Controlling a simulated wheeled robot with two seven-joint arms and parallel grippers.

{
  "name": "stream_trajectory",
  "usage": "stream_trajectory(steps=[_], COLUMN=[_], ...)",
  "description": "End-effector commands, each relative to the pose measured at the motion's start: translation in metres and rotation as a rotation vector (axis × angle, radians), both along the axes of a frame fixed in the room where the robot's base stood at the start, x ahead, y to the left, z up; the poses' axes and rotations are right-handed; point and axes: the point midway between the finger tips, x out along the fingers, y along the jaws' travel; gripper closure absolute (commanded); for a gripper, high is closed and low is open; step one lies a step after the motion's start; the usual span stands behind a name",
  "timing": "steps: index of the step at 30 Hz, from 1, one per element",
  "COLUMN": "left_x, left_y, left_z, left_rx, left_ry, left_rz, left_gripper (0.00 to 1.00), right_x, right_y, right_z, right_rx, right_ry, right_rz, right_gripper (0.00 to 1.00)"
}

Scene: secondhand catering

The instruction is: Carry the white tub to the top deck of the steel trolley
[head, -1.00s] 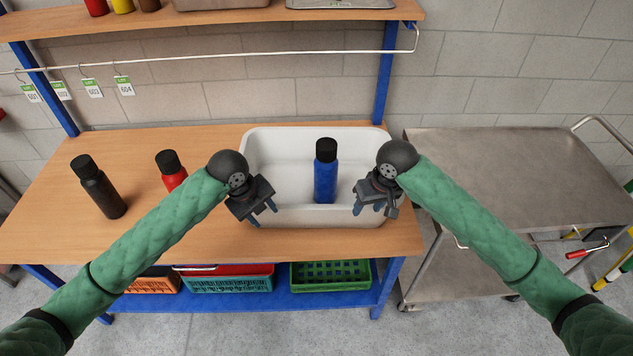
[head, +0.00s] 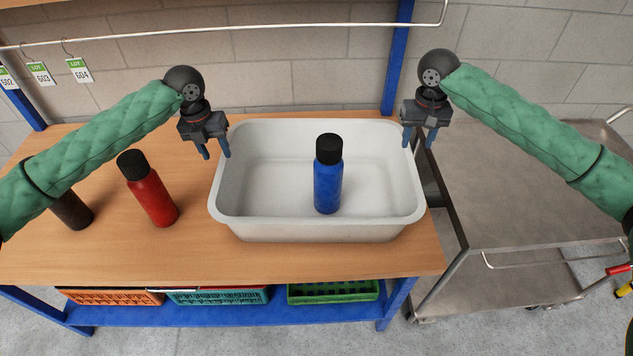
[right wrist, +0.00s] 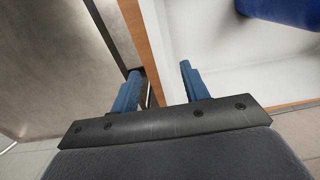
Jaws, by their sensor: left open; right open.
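The white tub (head: 250,228) stands on the wooden bench near its right end. A blue bottle with a black cap (head: 328,185) stands upright inside it. My left gripper (head: 215,154) is open at the tub's left rim, fingers pointing down. My right gripper (head: 418,143) is open at the right rim. In the right wrist view one finger shows over the inside of the tub (right wrist: 215,45) and the other outside, toward the bench edge; contact is not clear. The steel trolley's top deck (head: 530,200) is to the right of the bench and looks empty.
A red bottle (head: 150,190) and a dark bottle (head: 72,208) stand on the bench (head: 120,260) left of the tub. Crates, including a green one (head: 332,291), sit on the blue lower shelf. A narrow gap separates bench and trolley. A rail with lot tags (head: 78,70) runs behind.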

Motion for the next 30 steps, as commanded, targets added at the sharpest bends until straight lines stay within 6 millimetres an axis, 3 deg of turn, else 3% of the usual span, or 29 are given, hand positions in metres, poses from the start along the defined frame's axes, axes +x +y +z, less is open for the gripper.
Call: stream_trajectory(steps=[13,30], left_x=[0.002,0.001], left_y=[0.0,-0.009], left_z=[-0.008,-0.073], left_rx=[0.0,-0.001], left_ry=[0.003,0.003], left_rz=[0.0,0.0], left_gripper=[0.56,0.56], right_x=[0.003,0.002], right_y=[0.0,0.0], right_z=[-0.008,-0.074], right_rx=[0.0,0.0], right_ry=[0.003,0.003], right_rz=[-0.002,-0.001], right_gripper=[0.55,0.55])
